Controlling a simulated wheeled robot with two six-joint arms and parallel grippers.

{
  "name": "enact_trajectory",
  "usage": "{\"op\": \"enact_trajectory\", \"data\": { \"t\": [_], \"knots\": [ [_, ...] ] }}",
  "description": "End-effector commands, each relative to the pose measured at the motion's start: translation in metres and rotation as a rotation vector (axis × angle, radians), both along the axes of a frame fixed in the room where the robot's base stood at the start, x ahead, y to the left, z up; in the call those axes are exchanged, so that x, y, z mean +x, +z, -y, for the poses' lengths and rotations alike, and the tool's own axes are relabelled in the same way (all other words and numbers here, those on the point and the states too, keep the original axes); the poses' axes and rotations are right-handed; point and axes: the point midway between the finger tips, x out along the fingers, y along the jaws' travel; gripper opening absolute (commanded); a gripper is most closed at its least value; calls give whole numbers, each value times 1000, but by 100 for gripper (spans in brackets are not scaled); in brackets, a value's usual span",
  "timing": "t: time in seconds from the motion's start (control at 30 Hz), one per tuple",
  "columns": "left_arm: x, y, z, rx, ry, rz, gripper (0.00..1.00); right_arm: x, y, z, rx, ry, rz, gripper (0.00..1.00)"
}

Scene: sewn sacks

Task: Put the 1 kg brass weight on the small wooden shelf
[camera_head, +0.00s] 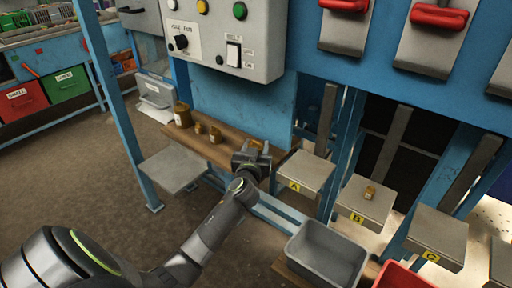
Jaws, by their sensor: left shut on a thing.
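The small wooden shelf (206,147) runs below the blue panel, left of the lettered platforms. A large brass weight (183,115) and two smaller ones (199,128) (215,135) stand on its left part. My left gripper (259,152) is over the shelf's right end, shut on a brass weight (255,144), which is mostly hidden by the jaws. I cannot tell whether the held weight touches the shelf. Another small brass weight (370,192) stands on platform B (358,206). The mass marks are too small to read. My right gripper is out of view.
Platform A (305,172) is empty, just right of my gripper; platform C (438,235) is also empty. A grey bin (327,254) and a red bin (402,277) stand in front. A bare grey plate (172,169) is at left. A control box (225,32) hangs above the shelf.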

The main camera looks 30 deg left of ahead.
Motion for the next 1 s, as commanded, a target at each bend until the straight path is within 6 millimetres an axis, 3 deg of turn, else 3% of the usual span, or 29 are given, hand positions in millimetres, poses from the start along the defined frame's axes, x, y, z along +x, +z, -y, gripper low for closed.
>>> {"op": "enact_trajectory", "data": {
  "t": [0.03,0.07,0.2,0.6,0.77,1.0],
  "knots": [
    [1,1,1,3,-2,7,0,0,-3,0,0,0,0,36],
    [0,-2,0,0,0,0,48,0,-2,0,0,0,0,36],
    [0,-1,0,0,0,0,66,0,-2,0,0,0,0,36],
    [-1,2,0,0,0,-1,67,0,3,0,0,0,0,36],
    [-20,-1,9,-4,-1,-1,67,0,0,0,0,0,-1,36],
    [-63,-1,27,-5,1,-1,67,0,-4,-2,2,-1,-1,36]
  ]
}}
